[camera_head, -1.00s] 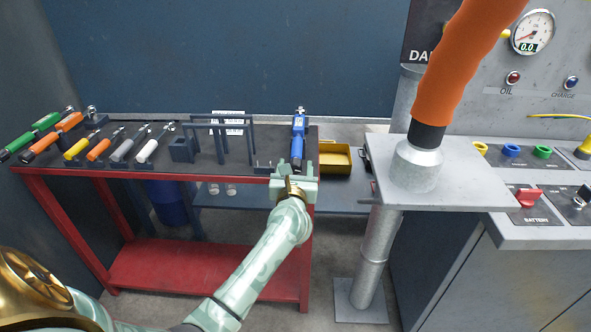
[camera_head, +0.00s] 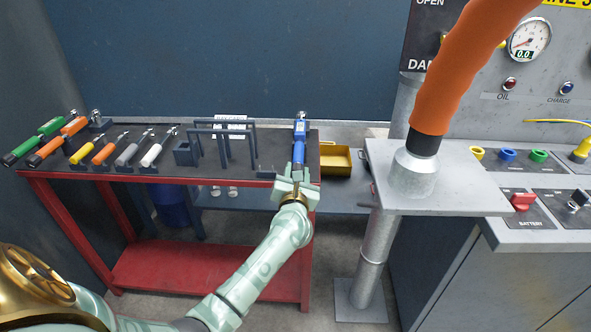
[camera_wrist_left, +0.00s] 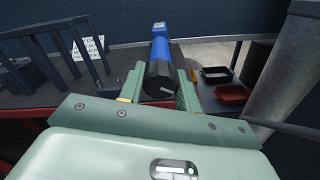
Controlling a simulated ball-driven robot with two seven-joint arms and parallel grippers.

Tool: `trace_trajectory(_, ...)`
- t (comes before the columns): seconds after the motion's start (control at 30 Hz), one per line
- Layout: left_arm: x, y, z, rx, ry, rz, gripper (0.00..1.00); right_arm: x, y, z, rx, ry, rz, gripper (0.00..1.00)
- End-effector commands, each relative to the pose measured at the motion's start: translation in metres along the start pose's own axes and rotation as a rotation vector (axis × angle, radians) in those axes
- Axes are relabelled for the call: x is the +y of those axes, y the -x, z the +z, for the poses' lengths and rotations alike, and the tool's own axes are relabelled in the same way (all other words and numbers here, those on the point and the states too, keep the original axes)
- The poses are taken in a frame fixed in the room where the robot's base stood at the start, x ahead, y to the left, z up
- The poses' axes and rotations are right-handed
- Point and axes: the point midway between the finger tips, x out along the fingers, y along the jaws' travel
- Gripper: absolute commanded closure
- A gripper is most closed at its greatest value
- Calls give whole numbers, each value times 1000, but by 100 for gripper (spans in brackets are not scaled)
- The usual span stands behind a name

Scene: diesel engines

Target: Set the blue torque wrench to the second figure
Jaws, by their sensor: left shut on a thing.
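The blue torque wrench (camera_head: 299,146) lies near the right end of the red-framed bench, its head pointing to the back wall. My left gripper (camera_head: 297,180) is at the near end of its handle. In the left wrist view the blue wrench (camera_wrist_left: 160,52) runs away from me, with its dark handle end between the two fingers of my left gripper (camera_wrist_left: 158,90), which is shut on it. A small display shows on the wrench's far part, but its figure is too small to read. A white card (camera_wrist_left: 88,46) stands behind the rack, its writing too small to read. My right gripper is not in view.
Green, orange, yellow, grey and white handled tools lie on the bench (camera_head: 80,172) at left. A dark rack (camera_head: 222,140) stands left of the wrench. A yellow tray (camera_head: 335,160) and a grey pedestal table (camera_head: 455,190) with a thick orange hose (camera_head: 465,60) are at right.

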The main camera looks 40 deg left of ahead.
Motion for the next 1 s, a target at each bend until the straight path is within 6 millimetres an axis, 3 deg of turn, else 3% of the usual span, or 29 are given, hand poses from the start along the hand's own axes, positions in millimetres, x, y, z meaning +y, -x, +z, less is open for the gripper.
trace_trajectory(0.5, 1, 1, 2, 2, -478, -3, 89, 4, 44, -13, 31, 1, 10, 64)
trace_trajectory(1.0, 0, 1, 0, 3, -757, -3, 89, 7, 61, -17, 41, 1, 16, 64)
